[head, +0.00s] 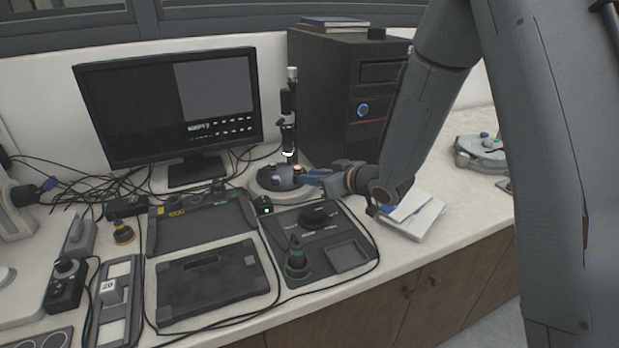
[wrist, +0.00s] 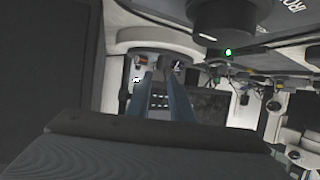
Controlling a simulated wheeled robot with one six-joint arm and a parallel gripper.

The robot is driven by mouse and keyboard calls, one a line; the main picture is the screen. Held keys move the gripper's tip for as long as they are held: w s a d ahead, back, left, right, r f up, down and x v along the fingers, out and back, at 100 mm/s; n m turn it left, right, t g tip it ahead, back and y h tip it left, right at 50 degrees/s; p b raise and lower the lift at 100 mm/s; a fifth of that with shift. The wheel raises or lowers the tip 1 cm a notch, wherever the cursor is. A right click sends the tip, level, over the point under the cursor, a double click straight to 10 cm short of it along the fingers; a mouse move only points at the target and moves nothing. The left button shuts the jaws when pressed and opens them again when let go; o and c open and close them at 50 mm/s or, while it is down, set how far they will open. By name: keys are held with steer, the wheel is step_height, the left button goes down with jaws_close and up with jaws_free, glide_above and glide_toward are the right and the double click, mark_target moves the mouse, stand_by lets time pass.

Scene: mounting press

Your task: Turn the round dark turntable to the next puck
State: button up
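The round dark turntable (head: 273,178) sits on a pale round base (head: 266,193) under a thin upright press column (head: 289,120). Small pucks stand on it, with a light-topped one (head: 299,169) on its right side. My gripper (head: 303,177) reaches in from the right, its blue fingers at the turntable's right edge. In the wrist view the two blue fingers (wrist: 158,75) are apart, with a gap and nothing clearly held between them. Their tips are close to the turntable, with a small puck (wrist: 139,60) beyond the left tip. I cannot tell whether they touch it.
A monitor (head: 130,115) stands behind left and a black computer tower (head: 325,90) behind right. Dark trays (head: 210,285) and a control panel with a black knob (head: 318,215) lie in front. White papers (head: 418,218) lie below my forearm. Cables clutter the left.

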mark_target(291, 183)
steer(key=shift+c, duration=0.4)
